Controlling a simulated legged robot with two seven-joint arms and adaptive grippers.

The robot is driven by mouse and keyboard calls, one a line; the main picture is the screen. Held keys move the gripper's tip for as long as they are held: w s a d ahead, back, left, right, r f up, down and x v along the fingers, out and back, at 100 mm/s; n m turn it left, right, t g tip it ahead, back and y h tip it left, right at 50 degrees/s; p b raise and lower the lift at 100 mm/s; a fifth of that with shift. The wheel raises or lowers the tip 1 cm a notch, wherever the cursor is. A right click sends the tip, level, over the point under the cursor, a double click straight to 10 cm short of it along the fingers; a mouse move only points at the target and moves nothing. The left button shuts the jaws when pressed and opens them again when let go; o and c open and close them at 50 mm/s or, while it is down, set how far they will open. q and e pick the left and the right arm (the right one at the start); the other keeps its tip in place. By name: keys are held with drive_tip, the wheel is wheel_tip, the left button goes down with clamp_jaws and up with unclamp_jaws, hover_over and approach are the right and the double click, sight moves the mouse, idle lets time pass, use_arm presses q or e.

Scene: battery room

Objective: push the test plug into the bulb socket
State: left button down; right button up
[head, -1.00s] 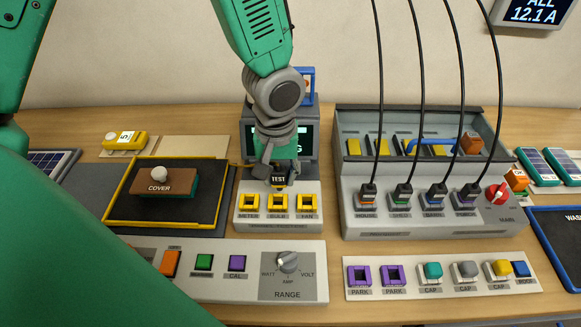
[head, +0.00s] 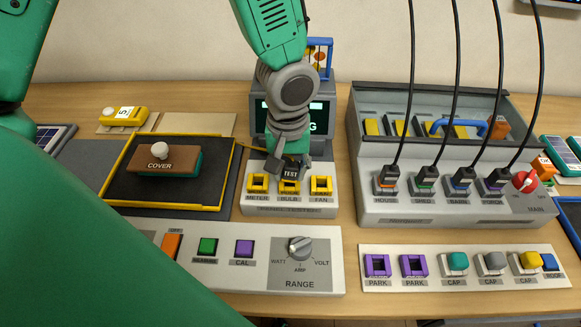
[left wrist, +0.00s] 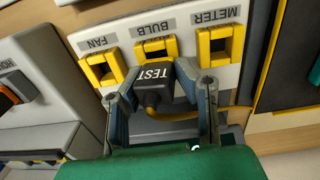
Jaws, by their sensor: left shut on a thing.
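The black test plug (head: 291,173), marked TEST, is held in my left gripper (head: 289,166). The bulb socket (head: 289,187) is the yellow middle one of three on a light panel, between the meter socket (head: 258,184) and the fan socket (head: 321,185). In the left wrist view the plug (left wrist: 155,84) sits between both fingers (left wrist: 158,93), and its front end is at the near edge of the bulb socket (left wrist: 155,47). The plug hides part of that socket. I cannot tell whether its tip is inside. My right gripper is out of view.
A yellow cord (left wrist: 175,116) runs from the plug. Left of the panel is a black tray (head: 205,190) with a brown cover (head: 165,162). Right is a grey box (head: 430,208) with several corded plugs. A control panel with a range knob (head: 299,248) lies in front.

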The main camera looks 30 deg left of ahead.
use_arm(q)
drive_tip(key=shift+a, duration=0.25)
drive_tip(key=shift+s+d+r, duration=0.15)
drive_tip(key=shift+d, duration=0.75)
drive_tip(key=shift+a, duration=0.45)
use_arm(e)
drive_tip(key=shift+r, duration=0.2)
use_arm(q)
drive_tip(key=shift+d, duration=0.25)
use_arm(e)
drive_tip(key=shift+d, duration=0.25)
use_arm(q)
drive_tip(key=shift+d+p, duration=0.1)
drive_tip(key=shift+p, duration=0.3)
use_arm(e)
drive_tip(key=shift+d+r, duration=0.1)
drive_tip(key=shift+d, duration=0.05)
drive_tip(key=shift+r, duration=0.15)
use_arm(q)
drive_tip(key=shift+a, duration=0.25)
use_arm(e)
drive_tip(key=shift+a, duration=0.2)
